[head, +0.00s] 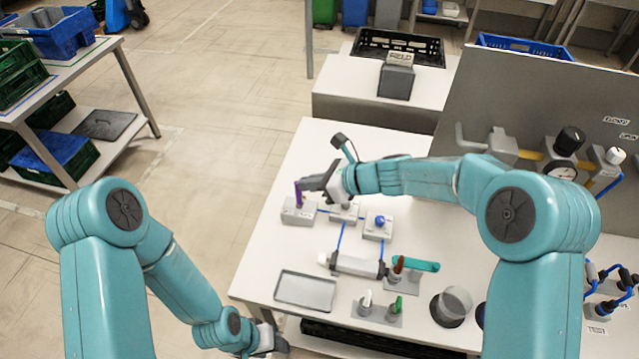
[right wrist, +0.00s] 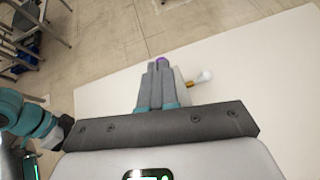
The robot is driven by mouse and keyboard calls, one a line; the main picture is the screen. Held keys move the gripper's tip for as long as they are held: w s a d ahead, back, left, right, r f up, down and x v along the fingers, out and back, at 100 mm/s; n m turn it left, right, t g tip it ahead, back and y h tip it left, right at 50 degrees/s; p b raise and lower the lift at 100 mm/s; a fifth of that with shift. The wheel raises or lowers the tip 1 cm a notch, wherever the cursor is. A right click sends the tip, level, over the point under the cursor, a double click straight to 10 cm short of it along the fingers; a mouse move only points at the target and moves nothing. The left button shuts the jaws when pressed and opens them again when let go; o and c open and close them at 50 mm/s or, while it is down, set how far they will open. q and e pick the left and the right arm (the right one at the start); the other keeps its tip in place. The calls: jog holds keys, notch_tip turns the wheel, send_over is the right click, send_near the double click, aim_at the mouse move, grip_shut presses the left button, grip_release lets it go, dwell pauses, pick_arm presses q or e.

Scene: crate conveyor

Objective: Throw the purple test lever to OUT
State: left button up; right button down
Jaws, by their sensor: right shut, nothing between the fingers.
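The purple test lever (head: 298,192) stands near upright on a small grey block (head: 298,212) at the table's left side. My right gripper (head: 306,184) is shut and empty, with its fingertips right beside the lever at its right. In the right wrist view the closed fingers (right wrist: 159,75) point away, and the purple tip (right wrist: 162,60) shows just past their ends. I cannot tell whether they touch it. The fingers hide the lower lever and any markings there. My left gripper (head: 270,338) hangs low by the table's front edge, and its jaws are not clear.
A blue-knobbed block (head: 378,226), a grey cylinder (head: 358,266), a teal-handled valve (head: 415,264), green and white levers (head: 395,306) and a shallow tray (head: 305,290) share the table. A white-knobbed lever (right wrist: 204,77) is close to my right fingers.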

aim_at(295, 185)
jog(key=shift+w+a+r, duration=0.15)
jog(key=shift+w+a, duration=0.05)
jog(key=shift+a, duration=0.7)
jog(key=shift+w+a+r, duration=0.1)
jog(key=shift+w+a, duration=0.1)
jog(key=shift+a, duration=0.7)
